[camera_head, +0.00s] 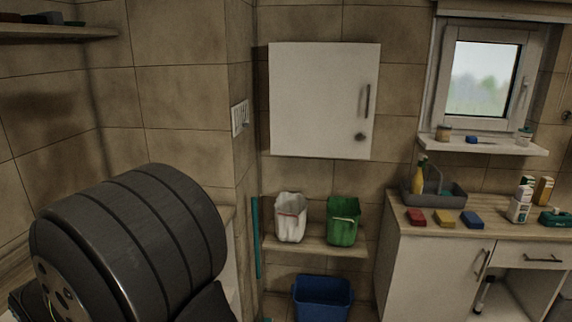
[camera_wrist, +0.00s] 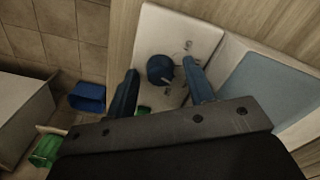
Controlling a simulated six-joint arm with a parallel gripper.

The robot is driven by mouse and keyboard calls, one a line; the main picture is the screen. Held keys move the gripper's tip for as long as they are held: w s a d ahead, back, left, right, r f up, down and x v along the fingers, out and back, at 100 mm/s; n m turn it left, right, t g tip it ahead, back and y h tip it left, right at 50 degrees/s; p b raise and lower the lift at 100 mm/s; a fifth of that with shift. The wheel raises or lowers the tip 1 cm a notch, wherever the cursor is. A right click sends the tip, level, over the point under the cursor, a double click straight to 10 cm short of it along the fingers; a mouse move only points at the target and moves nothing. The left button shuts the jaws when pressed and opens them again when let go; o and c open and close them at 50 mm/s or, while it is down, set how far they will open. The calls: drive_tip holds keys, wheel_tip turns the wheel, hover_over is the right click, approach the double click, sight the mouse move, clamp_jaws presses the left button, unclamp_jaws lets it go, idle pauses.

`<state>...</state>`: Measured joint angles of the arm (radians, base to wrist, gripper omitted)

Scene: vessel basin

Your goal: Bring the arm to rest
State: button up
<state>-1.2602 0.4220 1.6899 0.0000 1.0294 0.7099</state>
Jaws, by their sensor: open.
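My gripper (camera_wrist: 160,72) shows in the wrist view, with two dark blue fingers spread apart and nothing seen between them in their grasp. Beyond the fingers is a white basin (camera_wrist: 190,28). A round dark blue vessel (camera_wrist: 159,67) sits in it, framed by the fingertips; I cannot tell how far below them it is. Part of the basin is hidden by the fingers and the gripper body. My gripper is not visible in the head view; a large dark grey arm part of mine fills the lower left there.
Right of the basin lies a flat light blue surface (camera_wrist: 265,85). A counter (camera_head: 440,232) with sponges and bottles is at right. A white cabinet (camera_head: 318,100) hangs above.

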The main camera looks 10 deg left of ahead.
wheel_tip(320, 180, up, 18)
wheel_tip(320, 180, down, 18)
drive_tip(key=shift+r, duration=0.2)
drive_tip(key=shift+f, duration=0.25)
drive_tip(key=n, duration=1.2)
drive_tip(key=shift+n, duration=1.8)
